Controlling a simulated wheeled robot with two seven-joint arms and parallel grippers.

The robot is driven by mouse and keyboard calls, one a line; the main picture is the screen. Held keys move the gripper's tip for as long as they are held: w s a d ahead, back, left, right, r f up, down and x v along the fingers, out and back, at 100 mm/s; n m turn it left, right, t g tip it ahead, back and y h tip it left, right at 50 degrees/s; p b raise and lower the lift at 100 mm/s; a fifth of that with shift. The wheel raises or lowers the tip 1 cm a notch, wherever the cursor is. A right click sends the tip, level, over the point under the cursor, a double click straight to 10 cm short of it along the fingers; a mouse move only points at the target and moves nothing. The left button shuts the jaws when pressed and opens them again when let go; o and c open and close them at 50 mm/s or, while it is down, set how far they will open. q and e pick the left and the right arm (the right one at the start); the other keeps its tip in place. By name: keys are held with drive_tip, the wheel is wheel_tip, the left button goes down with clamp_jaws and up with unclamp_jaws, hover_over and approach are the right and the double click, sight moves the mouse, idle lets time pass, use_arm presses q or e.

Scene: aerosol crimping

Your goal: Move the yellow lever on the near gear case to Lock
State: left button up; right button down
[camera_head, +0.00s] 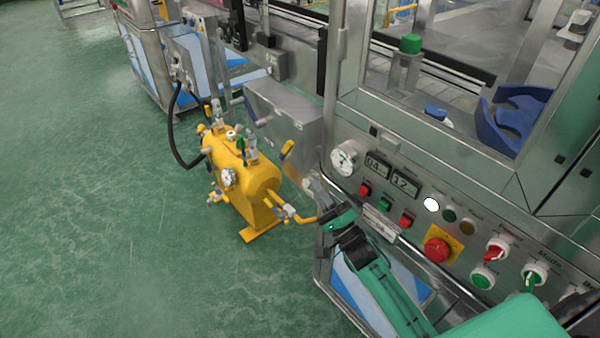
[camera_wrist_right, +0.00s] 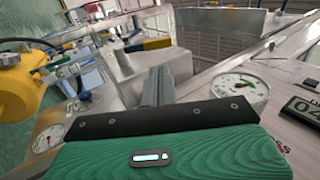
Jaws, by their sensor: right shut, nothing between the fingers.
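The yellow lever (camera_head: 287,149) stands out from the near gear case (camera_head: 283,118), a grey metal box on the machine's side. In the right wrist view the lever (camera_wrist_right: 148,45) shows as a yellow and dark blue handle just beyond my fingers. My right gripper (camera_head: 311,181) is shut and empty, below and to the right of the lever in the head view. Its closed fingers also show in the right wrist view (camera_wrist_right: 160,84), apart from the lever as far as I can tell. Lock markings are not readable. My left gripper is out of view.
A yellow tank (camera_head: 228,166) with valves and gauges stands on the green floor left of the gear case. The control panel (camera_head: 407,222), with a pressure gauge (camera_head: 345,158) and a red emergency button (camera_head: 437,250), lies close to my right arm.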

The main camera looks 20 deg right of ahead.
sight(290, 149)
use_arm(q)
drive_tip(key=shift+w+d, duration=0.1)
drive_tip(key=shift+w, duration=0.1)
use_arm(e)
drive_tip(key=x, duration=0.9)
drive_tip(key=shift+w+r, duration=0.15)
drive_tip(key=shift+w, duration=0.2)
